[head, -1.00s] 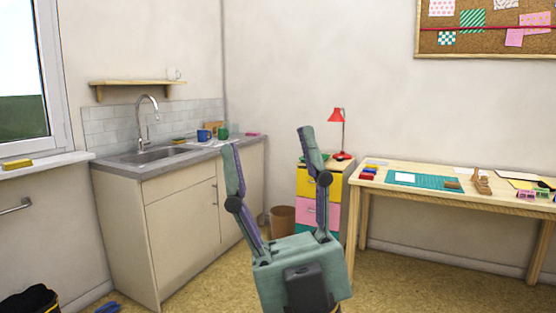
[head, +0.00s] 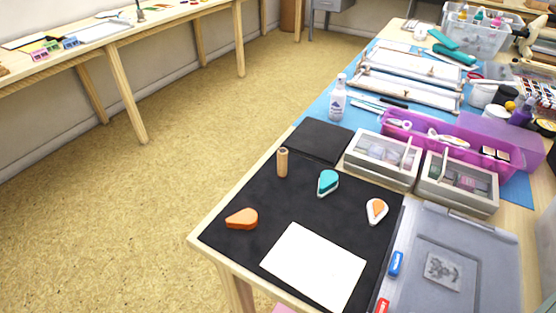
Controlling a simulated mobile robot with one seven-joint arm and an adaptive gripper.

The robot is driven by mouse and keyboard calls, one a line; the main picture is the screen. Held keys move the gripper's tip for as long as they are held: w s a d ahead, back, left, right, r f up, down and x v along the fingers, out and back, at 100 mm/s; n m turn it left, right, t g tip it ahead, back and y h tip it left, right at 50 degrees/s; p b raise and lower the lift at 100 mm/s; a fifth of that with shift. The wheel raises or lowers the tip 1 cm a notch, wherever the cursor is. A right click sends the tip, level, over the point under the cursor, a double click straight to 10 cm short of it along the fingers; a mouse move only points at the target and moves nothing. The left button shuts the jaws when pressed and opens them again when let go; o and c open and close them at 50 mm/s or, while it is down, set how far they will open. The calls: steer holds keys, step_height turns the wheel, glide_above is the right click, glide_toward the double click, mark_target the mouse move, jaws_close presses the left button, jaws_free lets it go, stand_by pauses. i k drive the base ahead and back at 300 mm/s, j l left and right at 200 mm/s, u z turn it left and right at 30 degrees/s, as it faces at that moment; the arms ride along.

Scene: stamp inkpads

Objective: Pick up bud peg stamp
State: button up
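A small upright wooden peg (head: 282,163), which looks like the bud peg stamp, stands near the back left of the black mat (head: 240,192). Its stamping face is hidden. To its right a teal and white drop-shaped inkpad (head: 328,182) lies on the mat. An orange inkpad (head: 241,219) is in front and to the left, and an orange and white one (head: 376,210) is further right. My gripper is not in view.
A white sheet (head: 314,265) lies on the mat's front. Two lidded boxes (head: 381,160), a white bottle (head: 337,103) and a purple caddy (head: 530,145) stand behind and right. A grey case (head: 500,250) fills the right. Open floor (head: 180,190) lies left.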

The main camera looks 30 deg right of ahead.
mark_target(283, 152)
steer(key=z, duration=0.85)
